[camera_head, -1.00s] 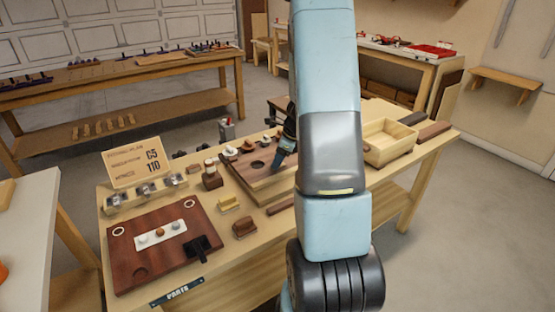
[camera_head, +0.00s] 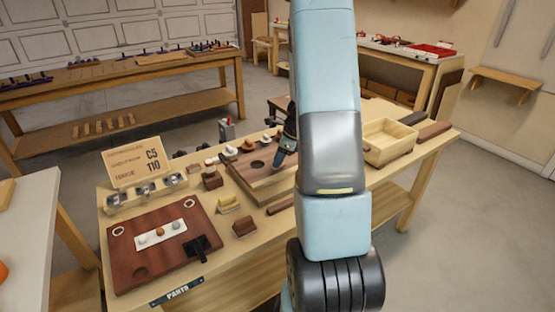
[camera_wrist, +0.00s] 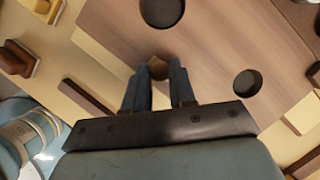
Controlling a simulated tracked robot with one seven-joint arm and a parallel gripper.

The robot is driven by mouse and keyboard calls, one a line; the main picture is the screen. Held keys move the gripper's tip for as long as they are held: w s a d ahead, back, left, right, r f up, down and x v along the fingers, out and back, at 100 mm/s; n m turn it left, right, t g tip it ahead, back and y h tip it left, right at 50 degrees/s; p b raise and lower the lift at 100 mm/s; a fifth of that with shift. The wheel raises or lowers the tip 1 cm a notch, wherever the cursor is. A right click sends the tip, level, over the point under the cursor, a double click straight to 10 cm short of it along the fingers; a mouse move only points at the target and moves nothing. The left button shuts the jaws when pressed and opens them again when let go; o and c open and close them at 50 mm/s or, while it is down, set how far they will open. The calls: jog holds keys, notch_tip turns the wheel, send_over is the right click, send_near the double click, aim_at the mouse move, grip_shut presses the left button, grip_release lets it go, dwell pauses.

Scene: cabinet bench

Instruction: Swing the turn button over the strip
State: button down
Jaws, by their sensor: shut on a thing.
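My gripper (camera_wrist: 159,80) is over the brown wooden board (camera_wrist: 215,45), its two blue-grey fingers close together. It is shut on a small brown knob (camera_wrist: 158,68) between the fingertips. The knob looks like part of the turn button, but the fingers hide most of it and its angle cannot be told. In the head view my gripper (camera_head: 284,158) reaches down onto the board (camera_head: 262,184) at the middle of the bench. My arm covers the board's right part. I cannot clearly make out the strip.
The board has dark round recesses (camera_wrist: 247,84). A dark brown bar (camera_wrist: 88,97) lies beside it. Left on the bench are a red-brown board (camera_head: 130,255), a number sign (camera_head: 135,163) and small blocks (camera_head: 244,227). A wooden tray (camera_head: 388,142) stands to the right.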

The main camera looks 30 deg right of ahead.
jog(key=n, duration=0.1)
jog(key=n+g, duration=0.1)
jog(key=n, duration=0.2)
jog(key=shift+s+d+n+g+y, duration=0.3)
jog(key=shift+s+n+y, duration=0.05)
jog(key=shift+n+y, duration=0.05)
jog(key=n, duration=0.1)
jog(key=n+g, duration=0.1)
jog(key=n, duration=0.1)
jog(key=shift+s+d+n, duration=0.2)
jog(key=shift+d+n, duration=0.1)
jog(key=n+g, duration=0.1)
jog(key=n, duration=0.1)
jog(key=d+n+g, duration=0.1)
jog(key=n, duration=0.1)
jog(key=shift+s+n, duration=0.1)
jog(key=shift+n, duration=0.2)
jog(key=shift+d+r+n+g+h, duration=0.1)
jog(key=shift+n+g+h, duration=0.15)
jog(key=shift+n, duration=0.45)
jog(key=shift+d+f+n+g+h, duration=0.1)
jog(key=shift+d+n+g+h, duration=0.1)
jog(key=shift+n, duration=0.5)
jog(key=shift+d+r+n+g+h, duration=0.1)
jog(key=shift+n+g+h, duration=0.15)
jog(key=shift+n, duration=0.45)
jog(key=c, duration=0.9)
grip_release()
jog(key=shift+c, duration=0.2)
